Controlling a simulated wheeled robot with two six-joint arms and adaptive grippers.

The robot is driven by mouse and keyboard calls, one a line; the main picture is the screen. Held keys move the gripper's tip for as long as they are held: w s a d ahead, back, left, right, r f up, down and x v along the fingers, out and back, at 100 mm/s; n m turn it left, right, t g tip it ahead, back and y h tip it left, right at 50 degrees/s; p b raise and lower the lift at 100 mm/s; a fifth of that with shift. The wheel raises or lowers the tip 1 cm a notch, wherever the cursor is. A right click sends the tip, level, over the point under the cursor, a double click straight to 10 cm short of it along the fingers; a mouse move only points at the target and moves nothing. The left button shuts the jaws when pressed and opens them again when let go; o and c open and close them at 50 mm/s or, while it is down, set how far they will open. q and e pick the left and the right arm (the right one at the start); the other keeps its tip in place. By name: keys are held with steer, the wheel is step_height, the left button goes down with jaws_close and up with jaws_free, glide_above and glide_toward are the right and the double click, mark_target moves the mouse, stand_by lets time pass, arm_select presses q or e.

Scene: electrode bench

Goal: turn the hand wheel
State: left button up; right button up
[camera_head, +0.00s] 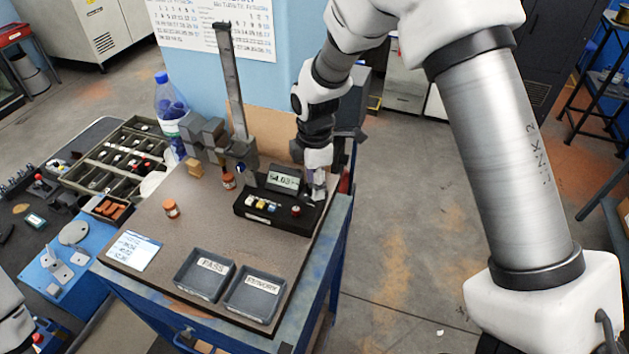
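A gauge stand with a tall grey column (233,85) and grey blocks (203,135) stands at the back of the bench. My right gripper (318,187) points down just right of the readout, at the box's back right end. It is too small and covered to tell whether it is open or touches anything. My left gripper is out of view; only white arm parts show at lower left.
Two grey trays, PASS (188,285) and a second labelled one (236,308), lie at the bench front. A sectioned parts tray (97,158) lies beyond the bench's left edge.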

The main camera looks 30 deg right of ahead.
steer(key=shift+s+r, duration=0.1)
steer(key=shift+r, duration=4.3)
step_height(320, 180, up, 12)
